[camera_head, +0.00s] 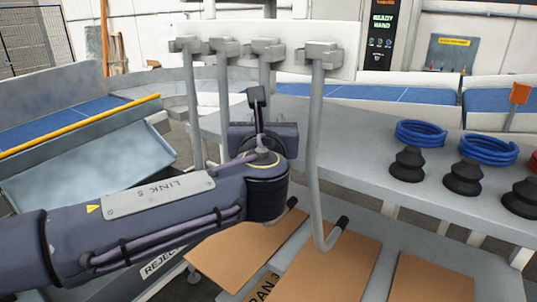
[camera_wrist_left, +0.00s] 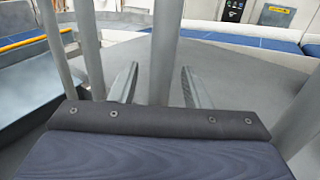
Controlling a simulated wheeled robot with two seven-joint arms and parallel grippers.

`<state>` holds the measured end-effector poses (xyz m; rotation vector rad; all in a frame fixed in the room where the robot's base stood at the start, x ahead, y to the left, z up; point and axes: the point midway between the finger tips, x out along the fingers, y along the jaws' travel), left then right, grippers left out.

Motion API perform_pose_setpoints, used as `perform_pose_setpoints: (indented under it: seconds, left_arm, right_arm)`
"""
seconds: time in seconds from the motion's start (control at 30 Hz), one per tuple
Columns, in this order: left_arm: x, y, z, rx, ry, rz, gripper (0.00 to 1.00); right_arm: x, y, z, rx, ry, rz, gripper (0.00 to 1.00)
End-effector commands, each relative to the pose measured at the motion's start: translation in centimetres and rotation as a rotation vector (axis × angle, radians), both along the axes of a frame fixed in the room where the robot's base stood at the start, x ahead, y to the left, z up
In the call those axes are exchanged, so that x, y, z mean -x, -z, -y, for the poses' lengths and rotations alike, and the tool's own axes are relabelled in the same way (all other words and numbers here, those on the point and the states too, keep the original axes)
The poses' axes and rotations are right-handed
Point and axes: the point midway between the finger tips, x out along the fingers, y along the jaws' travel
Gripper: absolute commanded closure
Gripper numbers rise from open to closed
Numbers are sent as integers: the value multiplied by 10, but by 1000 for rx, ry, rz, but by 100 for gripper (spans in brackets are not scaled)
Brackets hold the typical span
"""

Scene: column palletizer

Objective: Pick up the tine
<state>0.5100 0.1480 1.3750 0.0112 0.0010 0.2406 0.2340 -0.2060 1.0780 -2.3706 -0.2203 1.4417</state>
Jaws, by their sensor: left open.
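Several grey tines hang from clamps on a white bar: one at the far left (camera_head: 194,110), one beside it (camera_head: 223,95), a third (camera_head: 265,75) behind my left wrist, and one at the right (camera_head: 316,140) with a dark-tipped hooked lower end. My left arm reaches in front of the third tine and hides much of it; its fingers are hidden in the head view. In the left wrist view, my left gripper (camera_wrist_left: 157,80) is open, and a tine (camera_wrist_left: 164,45) shows upright in the gap between the fingers. I cannot tell how deep it sits. My right gripper is not in view.
A grey bench (camera_head: 375,125) at the right carries black suction cups (camera_head: 407,164) and blue coiled hoses (camera_head: 421,133). Brown cardboard sheets (camera_head: 330,265) lie below. A reject bin (camera_head: 85,165) and blue conveyor (camera_head: 60,125) stand left. Neighbouring tines stand close to my left gripper.

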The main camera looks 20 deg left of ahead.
Motion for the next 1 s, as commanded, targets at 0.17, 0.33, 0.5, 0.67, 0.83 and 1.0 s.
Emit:
perform_pose_setpoints:
  seconds: [0.17, 0.33, 0.5, 0.67, 0.83, 1.0]
  left_arm:
    - [-12, 0, -3, 0, 0, -1, 57]
    - [-12, 0, -3, 1, 0, 0, 57]
    - [-11, 0, -3, 1, 0, -1, 78]
    - [-11, 0, -3, 1, 0, -1, 99]
    - [-11, 0, -3, 1, 0, -1, 100]
    - [-11, 0, -3, 1, 0, -1, 100]
  right_arm:
    - [0, -3, 0, 0, 0, 0, 100]
    - [0, -3, 0, 0, 0, 0, 100]
    - [0, -3, 0, 0, 0, 0, 100]
    - [0, -3, 0, 0, 0, 0, 100]
    - [0, -3, 0, 0, 0, 0, 100]
    - [0, -3, 0, 0, 0, 0, 100]
